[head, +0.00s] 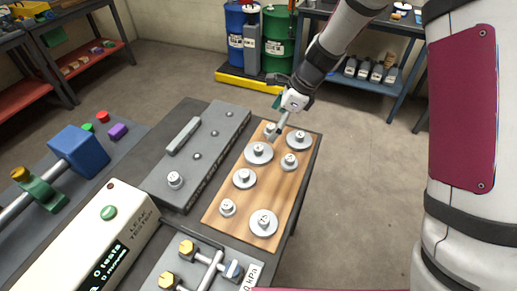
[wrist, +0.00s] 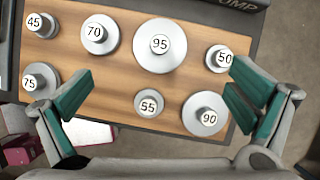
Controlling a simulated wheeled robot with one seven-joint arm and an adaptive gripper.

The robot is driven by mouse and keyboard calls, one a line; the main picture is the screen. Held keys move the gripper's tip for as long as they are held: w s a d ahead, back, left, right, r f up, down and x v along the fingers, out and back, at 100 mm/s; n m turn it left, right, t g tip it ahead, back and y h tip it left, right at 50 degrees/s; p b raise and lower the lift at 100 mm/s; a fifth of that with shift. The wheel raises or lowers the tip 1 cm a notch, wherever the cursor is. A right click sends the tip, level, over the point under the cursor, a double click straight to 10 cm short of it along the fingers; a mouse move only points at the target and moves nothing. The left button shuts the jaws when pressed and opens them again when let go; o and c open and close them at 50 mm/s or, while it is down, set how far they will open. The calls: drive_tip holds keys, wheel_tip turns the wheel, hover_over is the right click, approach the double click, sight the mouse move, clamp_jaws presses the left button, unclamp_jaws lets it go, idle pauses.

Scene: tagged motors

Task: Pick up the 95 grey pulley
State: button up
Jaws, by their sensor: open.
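The 95 grey pulley (wrist: 160,62) is the largest disc, with a hub labelled 95, in the upper middle of the wrist view. In the head view it lies on the wooden board (head: 213,216) as the wide grey disc (head: 258,157). My gripper (wrist: 160,95) is open and empty, its two green-padded fingers spread wide at left and right. The pulley lies above the line between the fingertips in the wrist view, and nothing touches it. In the head view my gripper (head: 275,131) is over the far end of the board; its height above the board is unclear.
Other pulleys stand close by: 70 (wrist: 105,46), 50 (wrist: 216,65), 55 (wrist: 148,110), 90 (wrist: 190,115), 45 (wrist: 46,32) and 75 (wrist: 48,70). A long grey block (head: 212,140) borders the board on the left. Floor is free to the right.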

sight(259, 147)
drive_tip(key=x, duration=0.7)
drive_tip(key=shift+f, duration=0.25)
drive_tip(key=shift+p+x, duration=0.45)
drive_tip(key=shift+x, duration=2.2)
drive_tip(key=shift+d+f, duration=0.1)
drive_tip(key=shift+d, duration=0.05)
drive_tip(key=c, duration=1.4)
drive_tip(key=shift+c, duration=0.2)
